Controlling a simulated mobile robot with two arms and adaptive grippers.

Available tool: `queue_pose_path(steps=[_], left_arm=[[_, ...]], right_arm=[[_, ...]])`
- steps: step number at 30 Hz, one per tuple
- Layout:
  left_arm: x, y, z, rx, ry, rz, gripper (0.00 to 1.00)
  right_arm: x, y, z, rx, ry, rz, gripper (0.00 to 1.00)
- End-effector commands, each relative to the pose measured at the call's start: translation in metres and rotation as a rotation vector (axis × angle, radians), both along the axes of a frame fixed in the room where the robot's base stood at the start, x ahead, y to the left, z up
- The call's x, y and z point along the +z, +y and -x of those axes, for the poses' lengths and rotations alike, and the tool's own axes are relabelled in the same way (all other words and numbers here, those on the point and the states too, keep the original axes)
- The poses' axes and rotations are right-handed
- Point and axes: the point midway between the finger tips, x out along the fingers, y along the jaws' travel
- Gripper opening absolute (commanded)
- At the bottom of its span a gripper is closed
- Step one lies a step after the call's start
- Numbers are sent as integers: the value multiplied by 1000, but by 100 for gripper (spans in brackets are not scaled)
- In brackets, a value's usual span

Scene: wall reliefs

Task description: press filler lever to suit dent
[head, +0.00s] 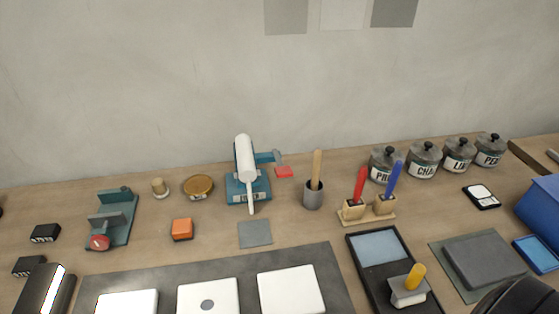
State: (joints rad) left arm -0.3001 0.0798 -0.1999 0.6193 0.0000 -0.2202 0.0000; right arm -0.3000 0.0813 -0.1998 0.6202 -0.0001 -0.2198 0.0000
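The filler dispenser (249,188) stands at the back middle of the bench, with a blue base and a white tilted cartridge (245,158). A lever with a red end pad (284,171) sticks out from its right side. A grey square plate (255,234) lies in front of the nozzle. Three white tiles lie on a dark mat at the front; the middle tile (207,291) bears a round grey spot, perhaps a dent. Dark parts, probably of my arms, show at the lower left and lower right corners. Neither gripper's fingers show.
A teal fixture with a red knob (99,243) and an orange block (182,229) are left of the dispenser. A grey cup with a wooden stick (313,194), stamps in a wooden stand (368,217) and several labelled jars (423,161) are to the right. A black tray (360,268) lies front right.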

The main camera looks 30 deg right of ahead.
Motion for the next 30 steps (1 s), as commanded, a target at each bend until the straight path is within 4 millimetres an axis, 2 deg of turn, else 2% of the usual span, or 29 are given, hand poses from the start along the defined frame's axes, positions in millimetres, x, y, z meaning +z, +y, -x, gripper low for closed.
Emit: queue_pose_path(steps=[4, 30], left_arm=[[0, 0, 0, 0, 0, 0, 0], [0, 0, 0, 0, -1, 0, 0]], right_arm=[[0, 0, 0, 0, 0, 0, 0], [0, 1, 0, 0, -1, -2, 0]])
